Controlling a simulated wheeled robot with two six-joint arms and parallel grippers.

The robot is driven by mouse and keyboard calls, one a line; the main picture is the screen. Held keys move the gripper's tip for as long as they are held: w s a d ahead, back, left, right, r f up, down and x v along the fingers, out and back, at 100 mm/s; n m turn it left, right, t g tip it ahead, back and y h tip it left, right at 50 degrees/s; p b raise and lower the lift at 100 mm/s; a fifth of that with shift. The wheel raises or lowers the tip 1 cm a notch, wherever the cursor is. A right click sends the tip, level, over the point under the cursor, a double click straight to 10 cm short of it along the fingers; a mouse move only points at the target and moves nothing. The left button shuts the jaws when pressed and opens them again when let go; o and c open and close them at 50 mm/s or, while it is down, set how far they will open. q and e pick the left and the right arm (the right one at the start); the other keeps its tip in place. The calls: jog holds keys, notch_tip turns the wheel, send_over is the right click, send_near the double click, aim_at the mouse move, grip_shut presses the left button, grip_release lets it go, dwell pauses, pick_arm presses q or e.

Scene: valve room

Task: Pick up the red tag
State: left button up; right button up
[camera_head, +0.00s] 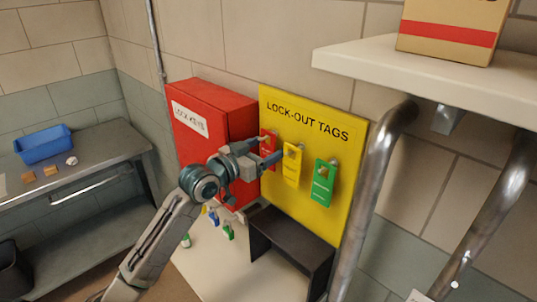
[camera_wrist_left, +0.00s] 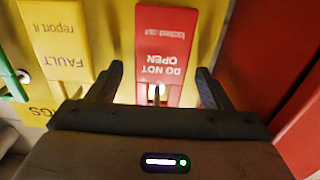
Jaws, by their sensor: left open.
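The red tag (camera_head: 268,140) hangs on the yellow lock-out tags board (camera_head: 290,102), at the left of a yellow tag (camera_head: 292,165) and a green tag (camera_head: 324,183). My left gripper (camera_head: 273,160) is in front of the red tag and partly hides it. In the left wrist view the red tag (camera_wrist_left: 166,35) reads "DO NOT OPEN" upside down. It lies between the two open fingers of my left gripper (camera_wrist_left: 159,72), with a small peg at its hole. The fingers do not visibly touch it. My right gripper is not in view.
A red lock keys box (camera_head: 212,102) is left of the board. A black stand (camera_head: 290,250) sits below the board. A white shelf (camera_head: 400,62) with a carton (camera_head: 452,28) and metal pipes (camera_head: 375,190) are at right. A grey bench (camera_head: 95,150) holds a blue bin (camera_head: 43,146).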

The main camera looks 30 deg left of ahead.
pick_arm(q)
jog(key=shift+s+a, duration=0.1)
jog(key=c, duration=1.1)
jog(key=shift+r, duration=0.25)
jog(key=shift+c, duration=0.2)
